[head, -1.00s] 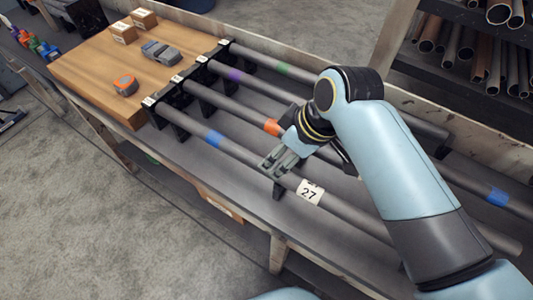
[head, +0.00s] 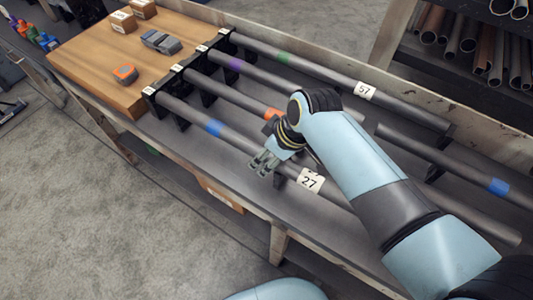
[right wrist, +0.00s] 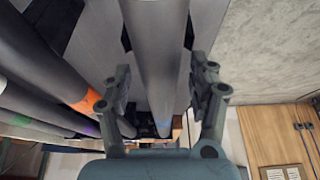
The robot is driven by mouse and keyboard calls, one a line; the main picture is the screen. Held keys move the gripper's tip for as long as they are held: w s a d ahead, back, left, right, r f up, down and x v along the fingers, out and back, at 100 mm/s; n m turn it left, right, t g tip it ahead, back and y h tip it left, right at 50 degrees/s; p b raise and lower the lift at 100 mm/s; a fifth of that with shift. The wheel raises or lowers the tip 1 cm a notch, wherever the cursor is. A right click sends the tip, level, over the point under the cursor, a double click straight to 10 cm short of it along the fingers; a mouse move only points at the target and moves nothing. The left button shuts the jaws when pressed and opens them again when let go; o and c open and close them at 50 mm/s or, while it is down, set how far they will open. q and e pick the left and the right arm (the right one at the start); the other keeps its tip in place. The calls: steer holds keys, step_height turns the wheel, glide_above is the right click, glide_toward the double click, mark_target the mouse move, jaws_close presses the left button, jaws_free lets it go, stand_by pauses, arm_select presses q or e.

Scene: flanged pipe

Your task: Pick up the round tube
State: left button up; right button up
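Several grey round tubes lie side by side on black supports. The front tube (head: 240,141) has a blue band and a white label "27" (head: 311,181). My right gripper (head: 264,163) is at this tube, between the blue band and the label. In the right wrist view the tube (right wrist: 162,60) runs between the two spread fingers (right wrist: 161,92), with a gap on each side. The gripper is open and holds nothing. My right arm hides parts of the tubes behind. My left gripper is not in view.
Neighbouring tubes carry orange (head: 272,113), purple and green bands; the back one has a "57" label (head: 365,91). A wooden board (head: 90,70) with small boxes and tools is at the left end. A raised rim runs along the bench back. A pipe rack (head: 480,40) stands behind.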

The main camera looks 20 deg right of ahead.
jaws_close()
steer(key=shift+w+r, duration=0.1)
steer(key=shift+r, duration=0.05)
stand_by(0.4)
